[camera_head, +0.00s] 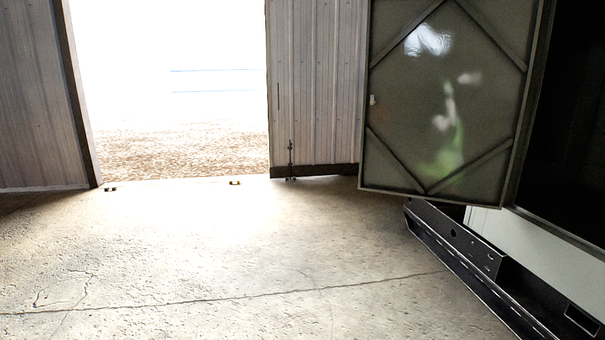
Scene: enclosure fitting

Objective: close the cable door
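A grey-green cabinet door (447,105) stands open at the upper right; I take it to be the cable door. It has a dark frame with diagonal braces at its corners, and its surface shows blurred white and green reflections. Its right edge meets the dark opening of the enclosure (572,125). A small light-coloured piece (372,99) sits at the door's left edge. The top of the door is cut off by the picture edge. My gripper is not in view.
A long black channel or base rail (455,240) runs along the floor below the enclosure at the lower right. The concrete floor (220,260) is clear at left and centre. A bright doorway opens at the back, beside a corrugated wall (318,85).

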